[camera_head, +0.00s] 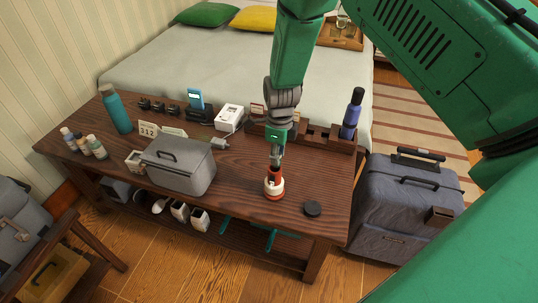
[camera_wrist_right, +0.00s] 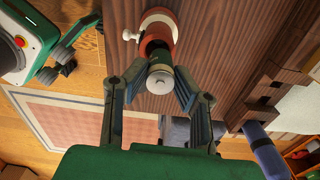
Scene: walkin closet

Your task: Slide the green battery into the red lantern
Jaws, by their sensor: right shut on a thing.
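The red lantern (camera_head: 274,188) stands upright on the dark wooden table, with a white band around it. It also shows in the right wrist view (camera_wrist_right: 157,36), its open end facing my camera. My right gripper (camera_head: 275,160) is directly above the lantern, pointing down. In the right wrist view its two fingers (camera_wrist_right: 160,88) are closed around the green battery (camera_wrist_right: 161,66), whose pale round end (camera_wrist_right: 160,82) faces me. The battery lines up with the lantern's opening; its far end meets or overlaps the lantern's mouth, and I cannot tell how deep. My left gripper is not in view.
A black round disc (camera_head: 312,208) lies right of the lantern. A grey case (camera_head: 180,165) stands to the left. A wooden organizer (camera_head: 318,135) and blue bottle (camera_head: 352,112) are behind right. A grey suitcase (camera_head: 408,195) stands beyond the table's right end.

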